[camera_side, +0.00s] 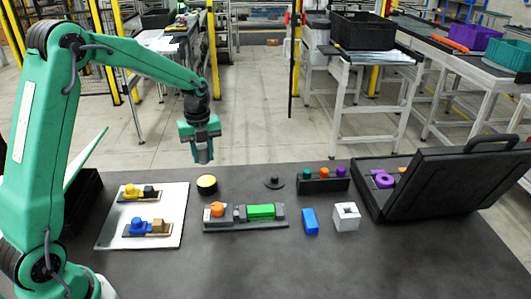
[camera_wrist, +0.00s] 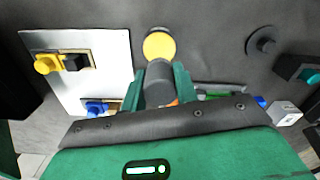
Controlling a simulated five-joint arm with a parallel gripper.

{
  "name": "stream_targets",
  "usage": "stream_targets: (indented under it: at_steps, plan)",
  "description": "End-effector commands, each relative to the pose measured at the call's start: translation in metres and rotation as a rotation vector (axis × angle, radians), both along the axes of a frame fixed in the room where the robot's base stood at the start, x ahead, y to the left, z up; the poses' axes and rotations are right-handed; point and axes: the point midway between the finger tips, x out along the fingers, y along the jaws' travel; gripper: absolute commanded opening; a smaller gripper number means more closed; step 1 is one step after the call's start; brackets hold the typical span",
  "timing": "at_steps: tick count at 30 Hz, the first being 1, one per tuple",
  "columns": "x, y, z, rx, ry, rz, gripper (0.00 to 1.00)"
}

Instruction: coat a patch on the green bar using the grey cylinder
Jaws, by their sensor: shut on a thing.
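My gripper (camera_side: 201,143) hangs above the table's back edge, higher than the yellow-topped round pad (camera_side: 207,184). Its green fingers (camera_wrist: 160,72) are shut on the grey cylinder (camera_wrist: 159,85), which points down between them. In the wrist view the cylinder's end appears just below the yellow pad (camera_wrist: 159,45); in the side view there is a gap between them. The green bar (camera_side: 261,212) lies in a grey fixture (camera_side: 245,225), right of an orange piece (camera_side: 217,209). In the wrist view the bar (camera_wrist: 225,95) is mostly hidden behind my gripper.
A white board (camera_side: 112,235) with yellow, blue, black and tan pieces lies left. A dark peg base (camera_side: 274,183), a rack (camera_side: 323,185), a blue block (camera_side: 310,221), a white cube (camera_side: 346,217) and an open black case (camera_side: 440,180) stand right. The front table is clear.

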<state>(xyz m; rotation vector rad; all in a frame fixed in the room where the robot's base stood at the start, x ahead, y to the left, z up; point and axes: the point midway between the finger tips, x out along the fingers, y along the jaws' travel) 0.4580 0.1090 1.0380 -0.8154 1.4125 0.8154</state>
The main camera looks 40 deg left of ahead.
Motion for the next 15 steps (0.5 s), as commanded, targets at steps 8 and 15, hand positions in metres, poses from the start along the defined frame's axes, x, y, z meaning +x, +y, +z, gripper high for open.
stream_targets:
  at_steps: [8, 15]
  plan:
    - [-0.001, 0.002, -0.001, 0.0, 0.0, 0.0, 0.11]
    - [-0.001, 0.001, -0.011, 0.0, 0.001, 0.0, 0.11]
